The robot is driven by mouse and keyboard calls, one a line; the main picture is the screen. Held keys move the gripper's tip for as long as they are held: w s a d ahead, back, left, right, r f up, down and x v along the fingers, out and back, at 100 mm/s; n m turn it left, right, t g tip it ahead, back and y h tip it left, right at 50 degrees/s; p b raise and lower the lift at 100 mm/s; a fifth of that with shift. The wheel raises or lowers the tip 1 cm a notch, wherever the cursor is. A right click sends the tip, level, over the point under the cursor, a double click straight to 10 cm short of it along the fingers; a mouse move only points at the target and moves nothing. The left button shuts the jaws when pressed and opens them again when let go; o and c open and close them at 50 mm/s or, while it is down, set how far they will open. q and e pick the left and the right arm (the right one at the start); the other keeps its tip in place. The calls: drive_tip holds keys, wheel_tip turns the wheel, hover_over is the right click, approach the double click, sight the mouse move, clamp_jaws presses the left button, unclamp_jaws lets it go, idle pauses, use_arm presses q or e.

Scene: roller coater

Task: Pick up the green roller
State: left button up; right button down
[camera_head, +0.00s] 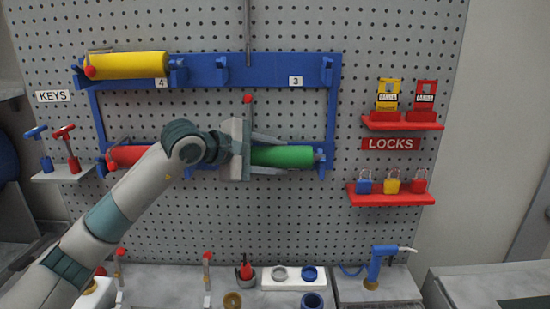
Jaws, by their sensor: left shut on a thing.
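The green roller (284,157) lies level in the lower right place of the blue rack on the pegboard. My left arm comes in from the lower left, and my left gripper (268,155) reaches the roller from its left side. Its fingers lie above and below the roller and are shut on it. The roller's left end is hidden by the gripper. Its right end is at the rack's right holder (320,157). My right gripper is not in view.
A yellow roller (130,65) sits upper left on the blue rack (205,72); a red roller (127,156) sits lower left, partly behind my arm. Red shelves with locks (392,187) are at right, keys (65,140) at left. A bench (170,290) with several small items is below.

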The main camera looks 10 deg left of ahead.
sight(278, 150)
use_arm(q)
drive_tip(key=shift+r, duration=0.25)
drive_tip(key=shift+r+b, duration=0.6)
drive_tip(key=r, duration=0.1)
drive_tip(key=r+b, duration=0.1)
drive_tip(key=b, duration=0.1)
drive_tip(key=shift+s+d+r, duration=0.35)
drive_tip(key=shift+d+r, duration=0.05)
drive_tip(key=s+d+r+b, duration=0.4)
drive_tip(key=s+d+r, duration=0.2)
drive_tip(key=s+d, duration=0.1)
drive_tip(key=shift+s+r+b, duration=0.3)
drive_tip(key=shift+s, duration=0.2)
drive_tip(key=shift+r, duration=0.2)
drive_tip(key=shift+r+p, duration=0.9)
drive_tip(key=shift+r, duration=1.15)
